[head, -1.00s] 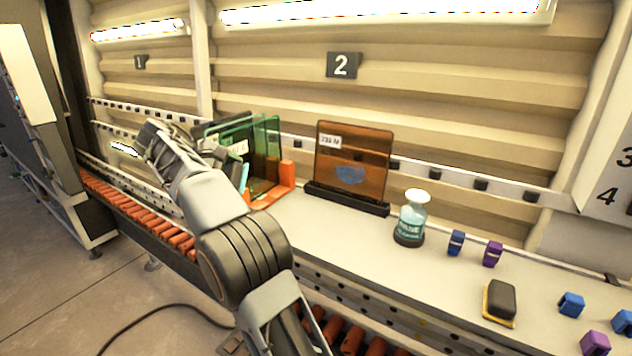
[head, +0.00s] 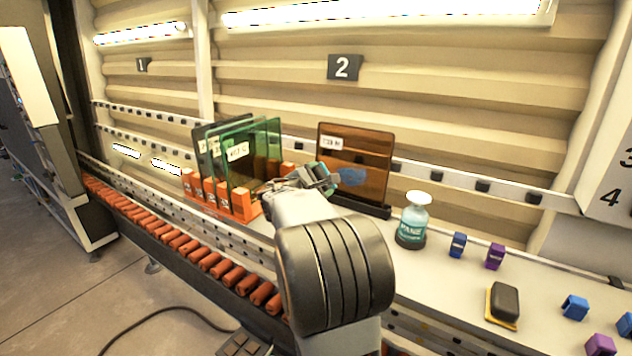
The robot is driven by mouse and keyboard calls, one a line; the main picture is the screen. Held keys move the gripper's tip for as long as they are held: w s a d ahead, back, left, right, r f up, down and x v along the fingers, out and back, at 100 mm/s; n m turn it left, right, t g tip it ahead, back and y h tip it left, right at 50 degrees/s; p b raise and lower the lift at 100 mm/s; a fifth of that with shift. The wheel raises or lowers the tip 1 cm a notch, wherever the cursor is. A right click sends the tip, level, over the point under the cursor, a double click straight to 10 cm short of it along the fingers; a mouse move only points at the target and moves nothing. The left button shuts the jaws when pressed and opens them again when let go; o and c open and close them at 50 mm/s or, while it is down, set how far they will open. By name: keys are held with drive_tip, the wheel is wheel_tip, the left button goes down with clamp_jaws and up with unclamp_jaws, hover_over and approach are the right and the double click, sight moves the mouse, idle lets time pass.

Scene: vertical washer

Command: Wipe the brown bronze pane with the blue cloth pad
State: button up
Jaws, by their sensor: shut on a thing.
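The brown bronze pane (head: 365,150) stands upright in a dark base (head: 368,207) on the bench, with a white label at its upper left. A blue smear (head: 352,177) marks its lower middle. My gripper (head: 322,180) is in front of the pane's lower left part, shut on a small blue-teal piece (head: 323,171) that looks like the blue cloth pad. My wrist and fingers hide most of the pad. I cannot tell whether the pad touches the glass.
Green and dark panes (head: 255,150) stand in an orange rack (head: 240,205) close left of my gripper. Blue and purple clips (head: 494,257) and a black-and-yellow block (head: 504,303) lie farther right. Orange rollers (head: 190,247) run along the front.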

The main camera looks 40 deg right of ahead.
sight(348, 174)
drive_tip(key=p+x, duration=0.1)
drive_tip(key=x, duration=0.4)
drive_tip(key=shift+d, duration=0.25)
drive_tip(key=shift+x, duration=0.95)
idle(0.6)
drive_tip(key=shift+s+d+f+b, duration=0.15)
drive_tip(key=shift+s+d+b, duration=0.05)
drive_tip(key=shift+s+b, duration=0.8)
drive_tip(key=shift+s+d+b, duration=0.15)
drive_tip(key=shift+s+b, duration=0.5)
drive_tip(key=shift+s, duration=0.15)
drive_tip(key=shift+s, duration=0.1)
